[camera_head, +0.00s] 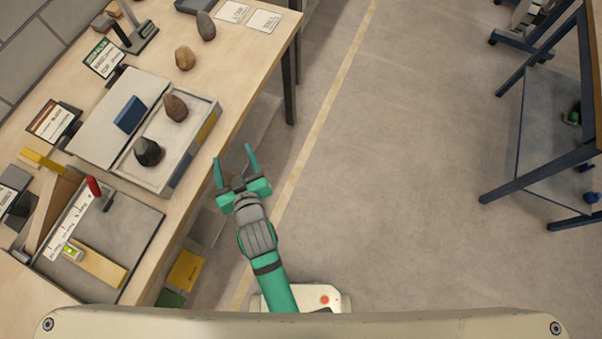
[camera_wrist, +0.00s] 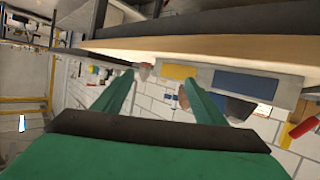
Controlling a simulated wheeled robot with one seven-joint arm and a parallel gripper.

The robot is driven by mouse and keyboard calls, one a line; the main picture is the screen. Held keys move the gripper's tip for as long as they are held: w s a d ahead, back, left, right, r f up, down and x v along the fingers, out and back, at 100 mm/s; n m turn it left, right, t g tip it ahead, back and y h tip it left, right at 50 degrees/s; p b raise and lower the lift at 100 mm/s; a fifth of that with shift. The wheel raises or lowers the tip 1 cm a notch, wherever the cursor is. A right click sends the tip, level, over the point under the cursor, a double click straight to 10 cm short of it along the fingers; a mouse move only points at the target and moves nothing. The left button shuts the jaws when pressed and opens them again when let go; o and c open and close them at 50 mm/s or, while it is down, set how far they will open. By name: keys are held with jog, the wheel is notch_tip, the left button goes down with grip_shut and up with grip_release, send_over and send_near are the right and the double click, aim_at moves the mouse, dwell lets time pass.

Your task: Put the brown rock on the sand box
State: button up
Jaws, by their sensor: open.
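The sand box looks to be the pale grey, shallow-rimmed box (camera_head: 190,143) on the table, with yellow and blue patches on its side. A reddish-brown rock (camera_head: 176,107) and a dark grey rock (camera_head: 148,151) stand on it. A tan-brown rock (camera_head: 185,57) stands on bare wood behind the box, and a grey-brown rock (camera_head: 206,26) is farther back. My gripper (camera_head: 233,158) is open and empty, right of the box beyond the table's edge. The wrist view looks upside down; the box (camera_wrist: 205,76) shows beyond my open fingers (camera_wrist: 159,80).
A grey panel (camera_head: 108,120) with a blue block (camera_head: 130,115) adjoins the box. A tray (camera_head: 140,222) with a red-handled tool (camera_head: 95,187) lies nearer on the wooden table (camera_head: 254,68). Signs stand along the left. Open floor (camera_head: 400,150) lies right, before a blue-framed table (camera_head: 545,170).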

jog(key=s+d+r+m+t+h, duration=0.2)
jog(key=s+d+m+h, duration=0.3)
jog(key=s+d, duration=1.3)
jog(key=s, duration=0.4)
jog(key=shift+s+d+r+h, duration=0.15)
jog(key=shift+d+r+h, duration=0.05)
jog(key=shift+d+h, duration=0.1)
jog(key=shift+m, duration=0.3)
jog(key=shift+s, duration=0.1)
